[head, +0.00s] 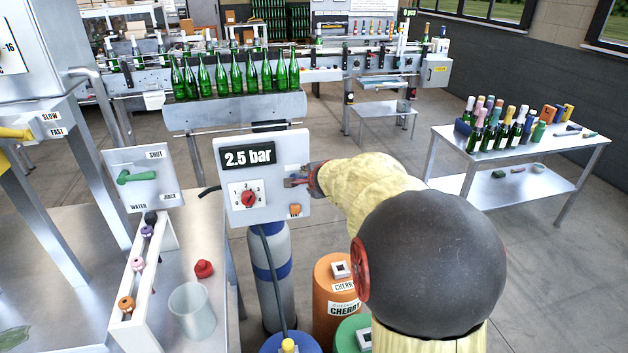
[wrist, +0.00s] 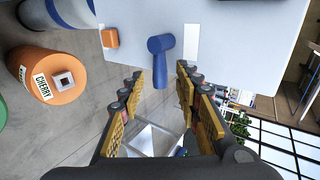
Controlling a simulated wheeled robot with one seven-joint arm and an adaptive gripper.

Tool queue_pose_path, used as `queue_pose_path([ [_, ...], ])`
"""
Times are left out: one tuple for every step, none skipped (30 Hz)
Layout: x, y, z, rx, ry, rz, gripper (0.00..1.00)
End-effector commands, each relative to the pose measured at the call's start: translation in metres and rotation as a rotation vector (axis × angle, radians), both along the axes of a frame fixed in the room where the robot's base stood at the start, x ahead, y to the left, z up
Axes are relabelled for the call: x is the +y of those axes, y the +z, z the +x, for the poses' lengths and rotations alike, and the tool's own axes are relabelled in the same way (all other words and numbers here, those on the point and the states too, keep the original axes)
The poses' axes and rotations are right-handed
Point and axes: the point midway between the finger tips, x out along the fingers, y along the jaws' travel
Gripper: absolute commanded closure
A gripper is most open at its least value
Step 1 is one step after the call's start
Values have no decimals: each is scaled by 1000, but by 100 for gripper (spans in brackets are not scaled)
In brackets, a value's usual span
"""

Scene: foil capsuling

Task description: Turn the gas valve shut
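The gas valve shows in the wrist view as a blue lever (wrist: 160,58) with a round hub on the pale panel. In the head view my gripper covers it at the right side of the panel (head: 268,218) reading 2.5 bar. My gripper (head: 298,182) is close in front of that panel. In the wrist view its yellow-padded fingers (wrist: 160,78) are apart, with the lever's free end between the tips. A gap shows on both sides of the lever, and I see no contact.
A red-pointer dial (head: 248,197) and an orange button (head: 295,210) are on the same panel. A green water lever (head: 136,176) is on a separate panel at left. A gas cylinder (head: 272,290) and an orange cherry drum (head: 328,297) stand below.

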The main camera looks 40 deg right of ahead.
Motion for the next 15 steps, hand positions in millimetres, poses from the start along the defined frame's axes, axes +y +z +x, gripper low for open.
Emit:
queue_pose_path([
  [5,7,-8,-1,0,-3,67],
  [7,11,-11,-3,0,-3,67],
  [10,16,-17,-2,0,-4,67],
  [13,19,-21,-2,0,-3,67],
  [16,21,-26,-1,0,-2,67],
  [19,25,-30,-1,0,-2,67],
  [21,28,-34,-2,0,-3,67],
  [23,31,-37,-1,0,-2,67],
  [26,34,-42,-1,0,-2,67],
  [28,36,-45,-1,0,-2,67],
  [30,38,-48,-1,0,-2,67],
  [32,42,-51,-1,0,-2,67],
  [33,43,-54,0,1,-1,67],
  [35,45,-56,-1,1,-2,67],
  [36,47,-59,0,0,-2,67],
])
